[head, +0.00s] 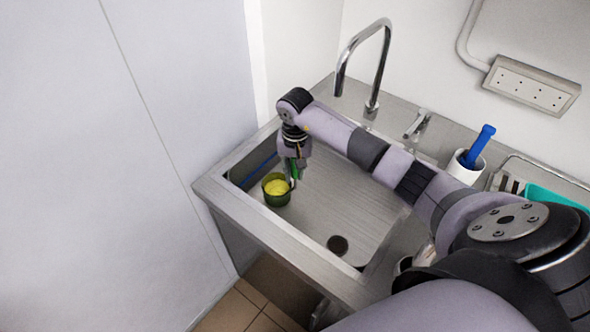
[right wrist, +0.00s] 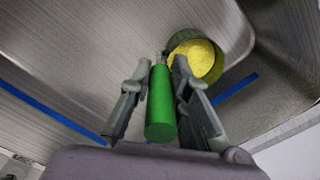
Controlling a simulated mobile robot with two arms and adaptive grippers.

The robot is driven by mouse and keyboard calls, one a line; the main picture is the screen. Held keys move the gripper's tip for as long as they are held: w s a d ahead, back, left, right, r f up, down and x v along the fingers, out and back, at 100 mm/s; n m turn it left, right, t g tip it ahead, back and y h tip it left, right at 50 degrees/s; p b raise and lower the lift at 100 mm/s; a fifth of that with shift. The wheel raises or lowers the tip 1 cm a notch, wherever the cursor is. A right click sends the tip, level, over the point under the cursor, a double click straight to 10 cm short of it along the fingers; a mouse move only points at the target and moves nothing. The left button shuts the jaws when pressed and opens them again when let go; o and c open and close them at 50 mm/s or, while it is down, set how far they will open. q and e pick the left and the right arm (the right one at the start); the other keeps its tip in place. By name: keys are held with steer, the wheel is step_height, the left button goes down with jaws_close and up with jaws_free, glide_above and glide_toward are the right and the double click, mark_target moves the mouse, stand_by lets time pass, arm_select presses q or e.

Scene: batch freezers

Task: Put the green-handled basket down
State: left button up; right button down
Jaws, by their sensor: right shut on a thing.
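The green-handled basket (head: 277,197) is a small round dark-green basket with yellow contents, inside the left part of the steel sink. It also shows in the right wrist view (right wrist: 218,48), beyond the fingers. Its green handle (right wrist: 161,105) lies between the fingers of my right gripper (right wrist: 166,75). In the head view my right gripper (head: 293,172) points down into the sink and is shut on the handle. I cannot tell whether the basket touches the sink floor. My left gripper does not show.
The sink basin (head: 335,205) is clear to the right of the basket, with a drain (head: 338,245) near its front. A tall tap (head: 372,70) stands behind. A white holder with a blue-handled tool (head: 478,146) and a rack (head: 540,170) stand at right. A blue strip runs along the basin's left side.

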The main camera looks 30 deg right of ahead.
steer(key=shift+f, duration=0.2)
steer(key=c, duration=1.8)
jaws_free()
steer(key=shift+c, duration=0.2)
steer(key=o, duration=0.3)
steer(key=shift+r, duration=0.1)
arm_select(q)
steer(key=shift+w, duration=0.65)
